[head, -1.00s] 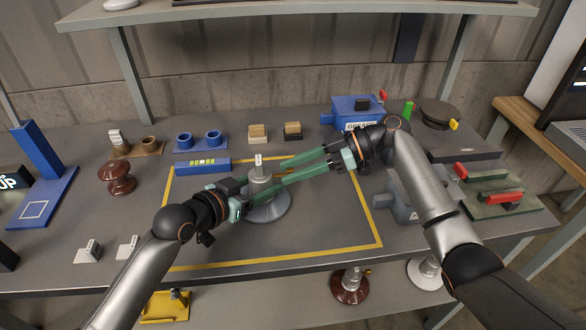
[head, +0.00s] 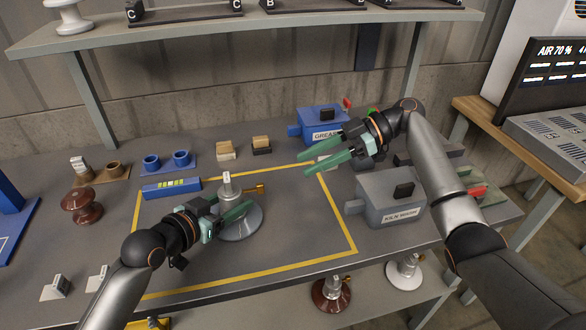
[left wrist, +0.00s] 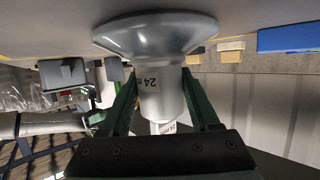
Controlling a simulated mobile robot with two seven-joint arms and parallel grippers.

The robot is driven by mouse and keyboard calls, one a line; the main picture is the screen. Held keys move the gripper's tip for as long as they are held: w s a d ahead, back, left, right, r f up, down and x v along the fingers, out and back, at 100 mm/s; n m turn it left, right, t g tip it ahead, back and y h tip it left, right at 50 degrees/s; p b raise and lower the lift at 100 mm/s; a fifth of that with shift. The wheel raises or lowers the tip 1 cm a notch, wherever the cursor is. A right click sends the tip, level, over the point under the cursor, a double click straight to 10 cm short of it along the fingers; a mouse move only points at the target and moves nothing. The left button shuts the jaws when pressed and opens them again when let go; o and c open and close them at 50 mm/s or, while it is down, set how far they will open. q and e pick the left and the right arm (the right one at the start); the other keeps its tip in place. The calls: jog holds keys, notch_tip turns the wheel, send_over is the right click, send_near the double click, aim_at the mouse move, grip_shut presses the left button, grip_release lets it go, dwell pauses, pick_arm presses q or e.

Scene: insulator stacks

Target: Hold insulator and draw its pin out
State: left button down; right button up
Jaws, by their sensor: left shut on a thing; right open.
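A grey disc insulator (head: 240,224) stands inside the yellow outline, its narrow cap (head: 226,189) upward. My left gripper (head: 238,209) is shut on the cap from the left. In the left wrist view, its two green fingers lie on either side of the cap (left wrist: 160,92), marked 24, with the wide disc (left wrist: 155,32) beyond. A brass pin (head: 252,189) sticks out of the cap's right side; how far it is seated cannot be told. My right gripper (head: 316,168) is open, to the right of the insulator and apart from the pin.
A grey box (head: 388,197) stands right of the outline, close to my right gripper. A blue grease box (head: 318,124) is behind it. A blue holder with cups (head: 166,163) and a brown insulator (head: 81,205) are on the left. The outlined area's front is clear.

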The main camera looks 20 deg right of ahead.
dwell(0.4)
pick_arm(q)
jog(key=shift+c, duration=0.2)
grip_release()
